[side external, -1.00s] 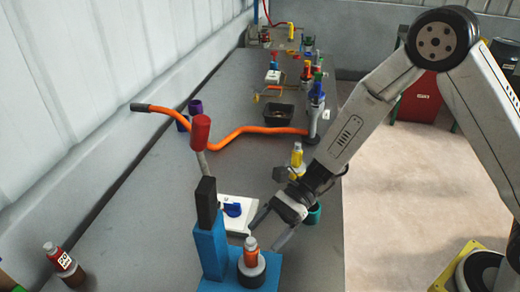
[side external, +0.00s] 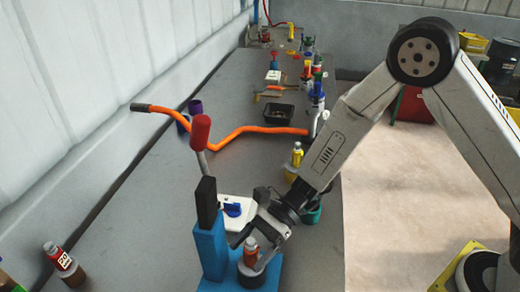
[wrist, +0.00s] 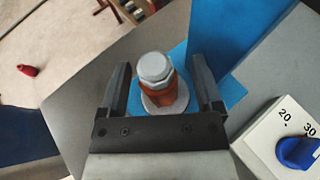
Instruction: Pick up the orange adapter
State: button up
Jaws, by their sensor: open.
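The orange adapter (side external: 251,256) stands on a round grey seat on the blue press base (side external: 212,250). It has a grey hex top, which shows in the wrist view (wrist: 155,73). My gripper (side external: 250,252) is open and low around the adapter. In the wrist view my gripper's fingers (wrist: 160,85) are on either side of the adapter, with a gap visible on both sides. I cannot tell whether a finger touches it.
The press's upright lever with a red handle (side external: 200,132) stands close left of my gripper. A white box with a blue dial (side external: 235,210) lies behind. Another red-labelled bottle-like piece (side external: 58,256) stands at the left. An orange hose (side external: 255,130) crosses the table farther back.

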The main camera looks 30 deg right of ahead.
grip_shut()
jog(key=shift+r, duration=0.2)
dwell(0.4)
jog(key=shift+r, duration=0.45)
jog(key=s+d+r, duration=0.7)
jog(key=s+r, duration=0.4)
jog(key=s, duration=0.1)
jog(key=shift+d+r, duration=0.2)
jog(key=shift+r, duration=0.2)
